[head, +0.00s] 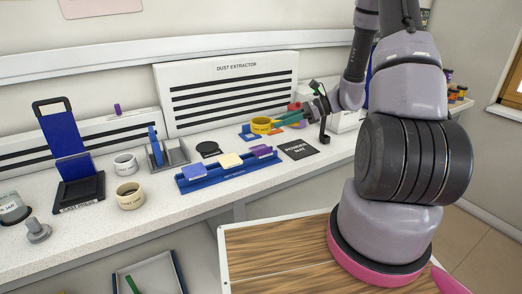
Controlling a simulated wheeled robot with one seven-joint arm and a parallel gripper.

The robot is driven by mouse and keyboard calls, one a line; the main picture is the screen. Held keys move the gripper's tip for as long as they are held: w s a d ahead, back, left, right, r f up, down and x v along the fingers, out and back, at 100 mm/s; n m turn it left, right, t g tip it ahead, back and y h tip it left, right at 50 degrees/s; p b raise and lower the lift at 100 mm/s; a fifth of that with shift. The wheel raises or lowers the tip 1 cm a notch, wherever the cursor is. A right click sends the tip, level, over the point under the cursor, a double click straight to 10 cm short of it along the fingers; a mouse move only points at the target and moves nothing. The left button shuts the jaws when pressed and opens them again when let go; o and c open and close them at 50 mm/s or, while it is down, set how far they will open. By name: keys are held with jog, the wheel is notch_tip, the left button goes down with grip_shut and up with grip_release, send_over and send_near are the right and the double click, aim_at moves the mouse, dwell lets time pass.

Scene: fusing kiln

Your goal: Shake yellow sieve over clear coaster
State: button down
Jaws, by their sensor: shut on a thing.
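The yellow sieve (262,125) is a short round cup with a dark label, at the back of the bench before the dust extractor. Its handle runs right to my gripper (305,112), which is small and partly hidden here and is shut on it. I cannot tell whether the sieve touches what is under it. A blue rack (222,178) in front carries a lavender piece (195,171), a cream piece (229,160) and a purple piece (262,152). I cannot make out a clear coaster for certain.
A black powder mat (298,149) lies right of the rack. Blue (247,135) and red (294,106) items sit close around the sieve. The white dust extractor (228,92) closes off the back.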

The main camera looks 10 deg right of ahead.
jog(key=shift+w+d, duration=0.2)
jog(key=shift+d, duration=0.35)
jog(key=shift+s+a, duration=0.2)
jog(key=shift+a, duration=0.4)
jog(key=shift+s+a, duration=0.2)
jog(key=shift+a, duration=0.35)
jog(key=shift+w+d, duration=0.2)
jog(key=shift+d, duration=0.4)
jog(key=shift+w+d, duration=0.15)
jog(key=shift+d, duration=0.4)
jog(key=shift+r, duration=2)
